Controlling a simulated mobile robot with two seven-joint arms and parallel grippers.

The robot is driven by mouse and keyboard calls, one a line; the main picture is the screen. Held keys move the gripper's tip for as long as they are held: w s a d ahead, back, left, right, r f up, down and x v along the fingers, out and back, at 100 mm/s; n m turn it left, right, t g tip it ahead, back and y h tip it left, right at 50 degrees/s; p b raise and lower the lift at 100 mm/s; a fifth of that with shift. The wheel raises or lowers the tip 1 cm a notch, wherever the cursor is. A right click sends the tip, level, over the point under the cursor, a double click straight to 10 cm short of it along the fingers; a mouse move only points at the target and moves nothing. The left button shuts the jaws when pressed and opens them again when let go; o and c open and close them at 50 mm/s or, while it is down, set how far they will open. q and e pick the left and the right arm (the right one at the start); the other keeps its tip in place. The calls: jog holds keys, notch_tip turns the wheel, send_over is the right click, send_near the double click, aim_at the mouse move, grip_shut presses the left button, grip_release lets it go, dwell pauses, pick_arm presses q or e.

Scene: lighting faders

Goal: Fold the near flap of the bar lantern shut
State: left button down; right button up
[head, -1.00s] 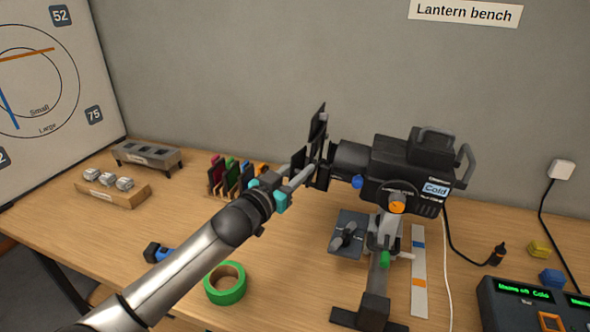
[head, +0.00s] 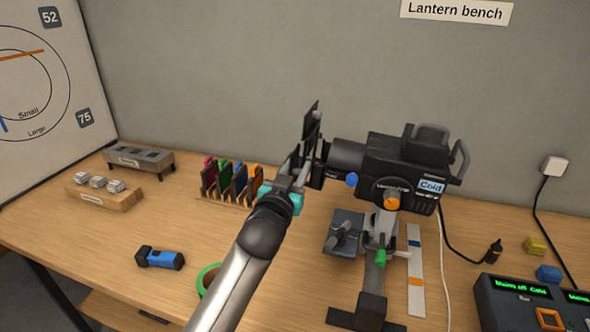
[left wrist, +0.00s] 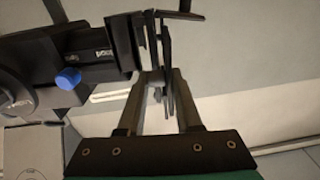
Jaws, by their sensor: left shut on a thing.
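The black bar lantern (head: 405,165) stands on its stand at the right, its lens end facing left. Its dark flaps stick out around that end, with a tall one (head: 312,118) pointing up. My left gripper (head: 301,168) is at the flaps, left of the lens end. In the left wrist view, its two fingers (left wrist: 158,80) are shut on a thin dark flap (left wrist: 168,70), seen nearly edge-on between them. It appears to be the near flap, standing out from the lantern (left wrist: 75,45). The fingers partly hide it in the head view. My right gripper is not in view.
A rack of coloured filters (head: 230,183) stands left of my gripper. A blue torch (head: 160,258) and a green tape roll (head: 207,276), partly behind my arm, lie on the bench. A control box (head: 530,305) sits at the right. Open wood lies at the front left.

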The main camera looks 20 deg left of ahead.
pick_arm(q)
jog(key=shift+d+r, duration=0.15)
jog(key=shift+d, duration=0.2)
jog(key=c, duration=0.7)
grip_release()
jog(key=shift+a, duration=0.1)
jog(key=shift+s, duration=0.15)
jog(key=shift+s, duration=0.3)
jog(key=s, duration=1.4)
jog(key=shift+s+a+f, duration=0.15)
jog(key=shift+s+f, duration=0.05)
jog(key=shift+f, duration=0.15)
